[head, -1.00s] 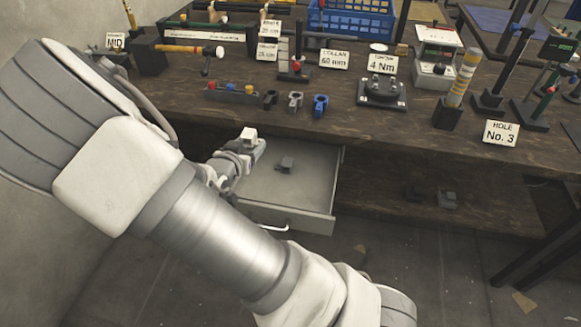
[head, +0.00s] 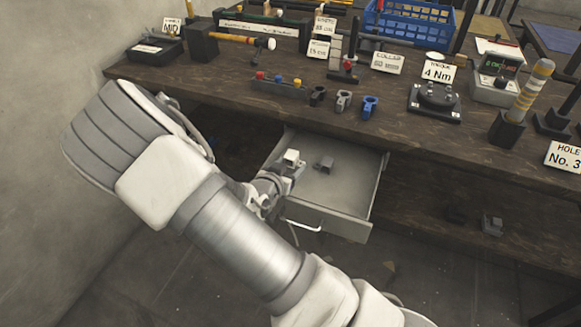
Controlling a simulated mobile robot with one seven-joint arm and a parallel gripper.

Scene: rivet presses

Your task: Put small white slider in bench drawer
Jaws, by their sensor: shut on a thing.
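The small white slider (head: 291,156) is a pale block at the end of my gripper (head: 290,167). My gripper is shut on it, and the fingers are small and partly hidden by the slider in this view. The bench drawer (head: 352,188) is pulled open below the bench top, with a grey tray and a light handle on its front. My gripper reaches in over the drawer's left side. I cannot tell how high the slider is above the drawer floor.
A small dark grey block (head: 324,163) lies in the drawer, right of the slider. The drawer's right half is clear. The bench top (head: 230,85) overhangs the back of the drawer. Another grey part (head: 492,224) lies on the lower shelf.

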